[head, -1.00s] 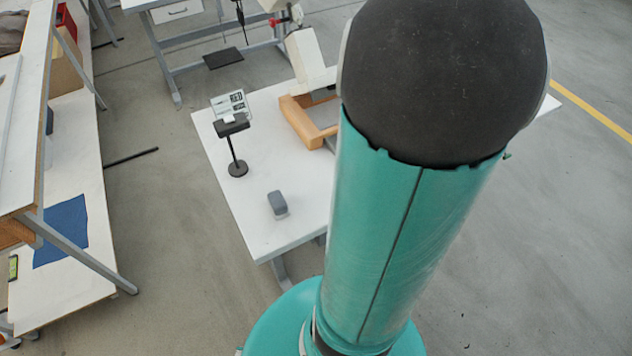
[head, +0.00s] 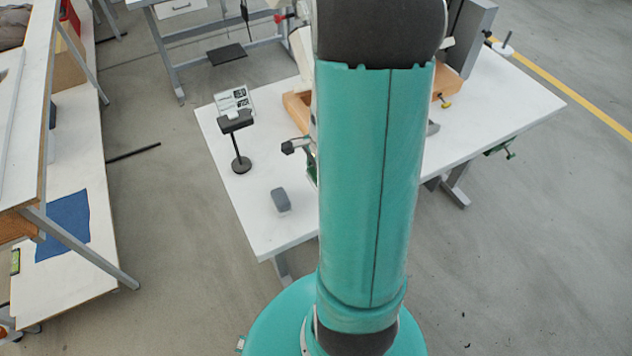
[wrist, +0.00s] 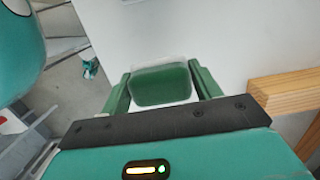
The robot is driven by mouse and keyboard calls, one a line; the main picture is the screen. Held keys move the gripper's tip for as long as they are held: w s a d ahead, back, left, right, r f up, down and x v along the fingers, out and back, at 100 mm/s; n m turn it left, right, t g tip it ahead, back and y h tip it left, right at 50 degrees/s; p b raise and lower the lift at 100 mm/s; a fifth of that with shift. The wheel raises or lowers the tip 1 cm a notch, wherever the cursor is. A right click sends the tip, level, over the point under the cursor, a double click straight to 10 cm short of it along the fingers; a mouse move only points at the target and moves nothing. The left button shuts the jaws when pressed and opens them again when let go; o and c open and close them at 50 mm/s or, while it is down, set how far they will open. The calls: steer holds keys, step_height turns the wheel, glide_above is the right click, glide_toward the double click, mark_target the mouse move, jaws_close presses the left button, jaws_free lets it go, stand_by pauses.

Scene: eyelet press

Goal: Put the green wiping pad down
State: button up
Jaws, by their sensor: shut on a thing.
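The green wiping pad (wrist: 160,86) shows in the wrist view as a rounded green block with a pale, translucent-looking edge at its top. My gripper (wrist: 163,80) is shut on it, with one green finger at each side. The white table top lies behind the pad in that view. Whether the pad touches the table I cannot tell. In the head view my arm hides the pad and most of the gripper.
On the white table (head: 258,223) stand a grey block (head: 281,200), a black stand (head: 237,124) with a printed card, and an orange-brown wooden tray (head: 296,106), partly hidden. A tall grey piece (head: 476,38) stands at the back right.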

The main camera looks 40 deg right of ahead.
mark_target(316, 185)
steer(key=shift+w+f, duration=0.2)
steer(key=shift+f, duration=0.1)
step_height(316, 185, down, 2)
steer(key=shift+w+a+f, duration=0.1)
steer(key=shift+f, duration=0.45)
steer(key=shift+f, duration=0.35)
